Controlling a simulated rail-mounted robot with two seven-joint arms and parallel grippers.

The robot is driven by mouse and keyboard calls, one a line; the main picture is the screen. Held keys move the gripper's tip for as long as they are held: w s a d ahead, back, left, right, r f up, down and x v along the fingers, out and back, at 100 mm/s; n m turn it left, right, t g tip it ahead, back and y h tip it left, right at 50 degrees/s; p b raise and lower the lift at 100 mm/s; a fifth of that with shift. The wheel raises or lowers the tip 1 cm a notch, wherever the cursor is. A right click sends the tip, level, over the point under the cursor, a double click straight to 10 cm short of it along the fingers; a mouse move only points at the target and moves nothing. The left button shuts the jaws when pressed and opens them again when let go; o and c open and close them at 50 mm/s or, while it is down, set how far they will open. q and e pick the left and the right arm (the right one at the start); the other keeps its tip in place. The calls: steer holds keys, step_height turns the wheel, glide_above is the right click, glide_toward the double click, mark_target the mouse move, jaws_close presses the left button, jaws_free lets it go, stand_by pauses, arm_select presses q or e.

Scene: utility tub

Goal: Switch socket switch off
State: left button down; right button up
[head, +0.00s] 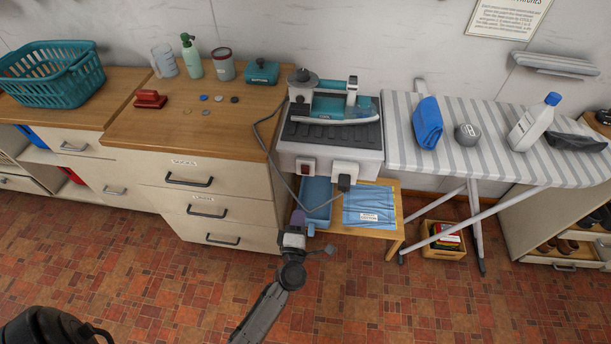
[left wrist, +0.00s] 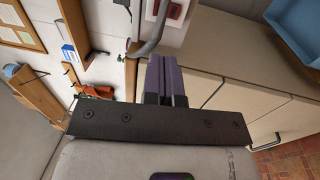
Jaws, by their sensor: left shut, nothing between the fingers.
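A white socket plate with a dark red switch (head: 306,167) is on the front of the grey ironing unit (head: 335,150). Beside it is a second white plate with a black plug (head: 344,183). Whether the switch is on or off is too small to tell. My left gripper (head: 298,215) is below the switch plate, apart from it, shut and empty. In the left wrist view its purple fingers (left wrist: 166,75) are together, and the red switch (left wrist: 168,8) is beyond the tips at the top edge, partly cut off. My right gripper is not in view.
Wooden drawers (head: 210,205) stand left, a blue bin (head: 316,200) and low table (head: 385,225) below, an ironing board (head: 480,150) right.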

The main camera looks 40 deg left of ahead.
mark_target(307, 169)
arm_select(q)
steer(key=b+x, duration=0.2)
steer(key=x, duration=1.2)
steer(key=shift+r, duration=0.1)
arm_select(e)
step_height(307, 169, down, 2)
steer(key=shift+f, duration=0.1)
